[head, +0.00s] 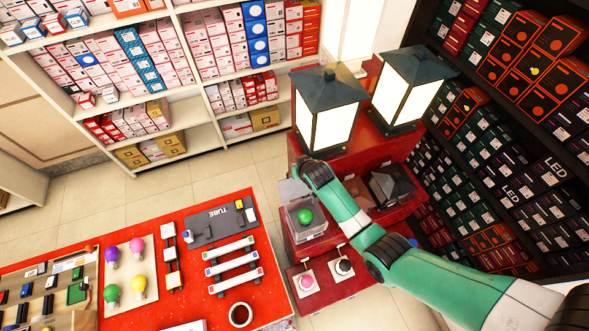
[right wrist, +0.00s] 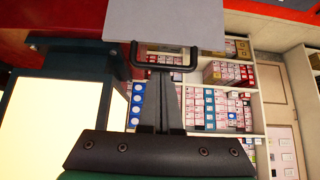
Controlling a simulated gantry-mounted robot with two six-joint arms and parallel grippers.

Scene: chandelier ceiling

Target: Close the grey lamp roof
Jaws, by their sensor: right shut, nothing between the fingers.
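The grey lamp (head: 304,224) stands on the red stepped display, with a green bulb (head: 305,216) visible inside. Its grey roof (head: 292,190) is raised at the back left of the lamp, leaving the top open. In the right wrist view the roof is a pale flat panel (right wrist: 165,22) just beyond my fingertips. My left gripper is not in view.
Two large lit lanterns (head: 328,112) (head: 404,90) stand behind my right arm. A dark-roofed lamp (head: 390,186) is right of the grey lamp. Pink (head: 306,282) and black (head: 344,267) buttons sit below. A red table (head: 225,215) holds bulbs and tubes.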

